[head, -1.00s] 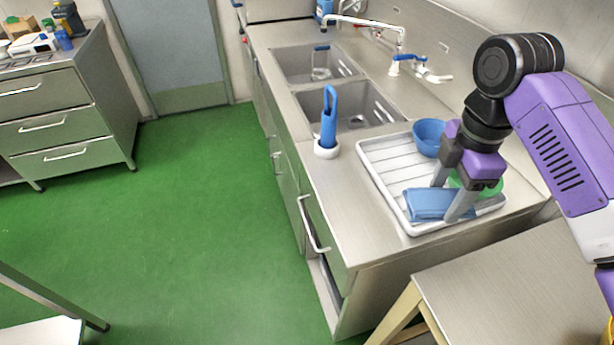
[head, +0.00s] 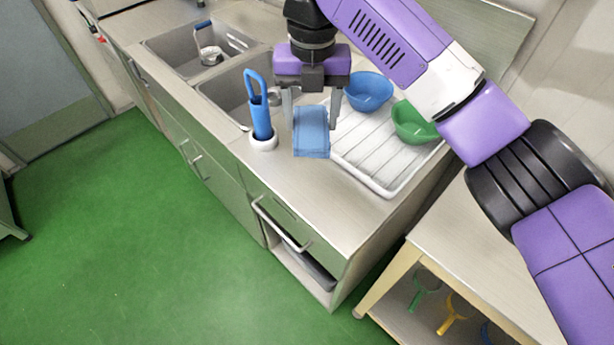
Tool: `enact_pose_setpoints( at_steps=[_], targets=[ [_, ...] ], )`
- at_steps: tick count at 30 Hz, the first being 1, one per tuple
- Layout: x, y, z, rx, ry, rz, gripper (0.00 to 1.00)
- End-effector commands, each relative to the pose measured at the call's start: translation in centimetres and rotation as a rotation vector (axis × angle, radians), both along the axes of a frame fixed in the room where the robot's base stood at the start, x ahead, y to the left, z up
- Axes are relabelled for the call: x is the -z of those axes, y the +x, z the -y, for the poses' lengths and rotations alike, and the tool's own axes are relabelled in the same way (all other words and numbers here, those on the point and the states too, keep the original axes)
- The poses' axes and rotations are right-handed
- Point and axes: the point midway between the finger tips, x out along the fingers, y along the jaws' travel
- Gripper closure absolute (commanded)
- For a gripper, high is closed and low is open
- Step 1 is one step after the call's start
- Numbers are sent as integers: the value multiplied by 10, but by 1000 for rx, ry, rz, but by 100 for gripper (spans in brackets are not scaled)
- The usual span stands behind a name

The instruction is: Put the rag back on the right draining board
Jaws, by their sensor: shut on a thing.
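My gripper (head: 312,108) is shut on the blue rag (head: 311,143). The rag is folded and hangs from the fingers, in front of the left edge of the white ribbed draining tray (head: 375,160) as seen in the head view. It looks raised above the counter, but its exact height cannot be told. The tray lies on the steel counter (head: 330,205) to the right of the sinks. A blue bowl (head: 368,92) and a green bowl (head: 414,122) stand on the tray's far and right parts. The tray's front middle is bare.
A blue-handled brush in a white holder (head: 262,140) stands on the counter left of the rag. Two sink basins (head: 222,92) lie beyond; the farther holds a blue-handled item (head: 208,50). A side table (head: 470,235) stands at the right, with colored utensils on its lower shelf.

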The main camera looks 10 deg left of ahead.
Motion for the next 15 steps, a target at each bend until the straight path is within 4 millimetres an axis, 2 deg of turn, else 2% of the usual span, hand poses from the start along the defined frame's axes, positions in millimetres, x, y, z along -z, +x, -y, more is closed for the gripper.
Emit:
enact_pose_setpoints(
  at_steps=[1, 3, 15],
  targets=[
    [17, -2, -1, -1, 2, -7, 85],
    [34, -2, -1, 1, 2, -6, 85],
    [118, -1, 0, 3, -2, -2, 85]
  ],
)
